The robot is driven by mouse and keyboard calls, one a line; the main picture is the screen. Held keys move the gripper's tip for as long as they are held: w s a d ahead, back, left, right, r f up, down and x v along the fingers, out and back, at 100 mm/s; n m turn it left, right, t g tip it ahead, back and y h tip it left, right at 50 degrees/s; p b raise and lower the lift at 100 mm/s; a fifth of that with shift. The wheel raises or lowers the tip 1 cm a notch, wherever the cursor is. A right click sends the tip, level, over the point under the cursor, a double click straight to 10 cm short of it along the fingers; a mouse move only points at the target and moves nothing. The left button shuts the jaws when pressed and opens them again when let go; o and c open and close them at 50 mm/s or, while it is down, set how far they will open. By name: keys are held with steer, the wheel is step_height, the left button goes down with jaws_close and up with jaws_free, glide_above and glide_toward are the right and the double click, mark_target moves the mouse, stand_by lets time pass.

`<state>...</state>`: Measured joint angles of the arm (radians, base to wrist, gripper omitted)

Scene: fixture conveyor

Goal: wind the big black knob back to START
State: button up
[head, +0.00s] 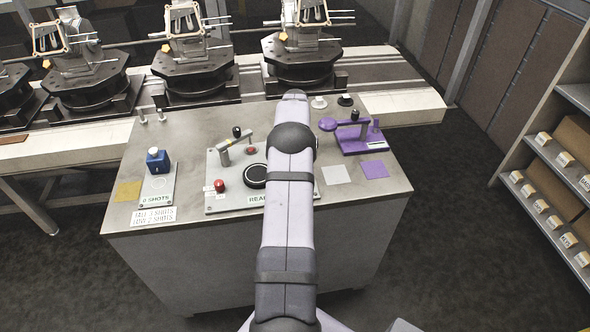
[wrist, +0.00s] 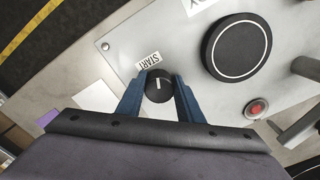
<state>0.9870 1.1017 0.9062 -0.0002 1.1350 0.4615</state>
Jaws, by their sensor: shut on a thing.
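In the wrist view, a black knob (wrist: 158,87) with a short white pointer line sits on a pale grey panel (wrist: 150,28). The white line runs roughly up and down in the picture. A white START label (wrist: 148,60), upside down, lies just above the knob and slightly left. My gripper (wrist: 159,83) has its two blue fingers on either side of the knob, shut on it. In the head view my arm hides the knob and the gripper.
A wide black disc with a white ring (wrist: 237,47) and a red button (wrist: 257,108) are right of the knob. The head view shows a blue device (head: 157,162) at left, a purple fixture (head: 357,137) at right, and the conveyor (head: 405,92) behind.

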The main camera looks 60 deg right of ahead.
steer(key=shift+d+r+n, duration=0.1)
steer(key=shift+d+n, duration=0.05)
steer(key=shift+n, duration=2.15)
steer(key=o, duration=1.1)
steer(key=shift+c, duration=0.2)
steer(key=shift+s+r+b, duration=0.1)
steer(key=shift+r+b, duration=1.15)
steer(key=shift+r, duration=2.4)
